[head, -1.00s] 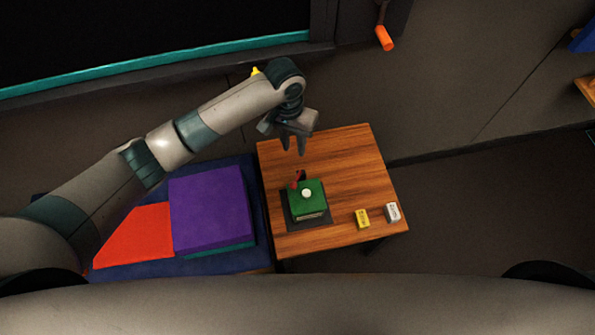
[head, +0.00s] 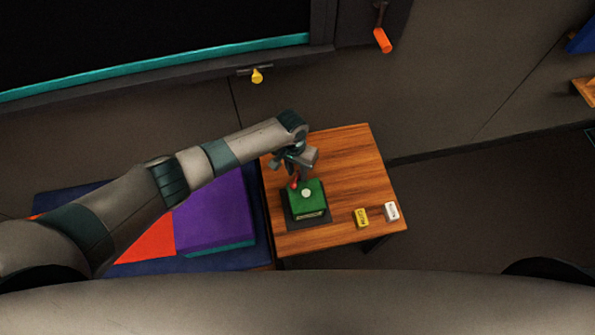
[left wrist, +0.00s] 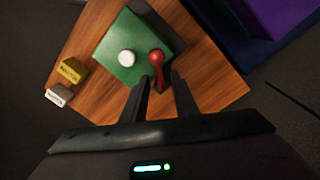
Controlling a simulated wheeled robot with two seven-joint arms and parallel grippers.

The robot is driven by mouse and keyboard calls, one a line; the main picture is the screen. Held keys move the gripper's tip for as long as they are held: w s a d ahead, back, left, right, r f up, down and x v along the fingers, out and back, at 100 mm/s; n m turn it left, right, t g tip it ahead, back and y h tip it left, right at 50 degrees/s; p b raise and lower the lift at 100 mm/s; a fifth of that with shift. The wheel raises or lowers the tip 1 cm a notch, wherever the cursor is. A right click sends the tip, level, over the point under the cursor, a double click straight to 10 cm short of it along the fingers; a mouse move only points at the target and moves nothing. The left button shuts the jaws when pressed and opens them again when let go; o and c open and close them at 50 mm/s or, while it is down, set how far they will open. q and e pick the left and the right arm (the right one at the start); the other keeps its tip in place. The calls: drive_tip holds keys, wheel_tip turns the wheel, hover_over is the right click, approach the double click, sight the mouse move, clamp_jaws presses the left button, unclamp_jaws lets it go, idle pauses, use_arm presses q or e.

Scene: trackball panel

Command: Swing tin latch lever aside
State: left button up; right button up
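The green tin (head: 316,204) with a white knob (head: 306,193) on its lid sits on a dark base on the wooden table. The latch lever (head: 293,186) has a red ball end and stands at the tin's far left side. In the left wrist view the red lever (left wrist: 156,57) lies just beyond and roughly between my left gripper's fingertips (left wrist: 162,77). The left fingers are apart, and I see no clear grip on the lever. In the head view my left gripper (head: 292,175) hangs just behind the tin, partly hidden by its wrist. My right gripper is not in view.
A yellow block (head: 361,217) and a white block (head: 391,211) lie on the table's right front. Purple (head: 212,215) and red pads lie left of the table. A wall with an orange handle (head: 382,40) and a yellow knob (head: 257,76) stands behind.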

use_arm(q)
drive_tip(key=shift+f, duration=0.5)
drive_tip(key=shift+c, duration=0.7)
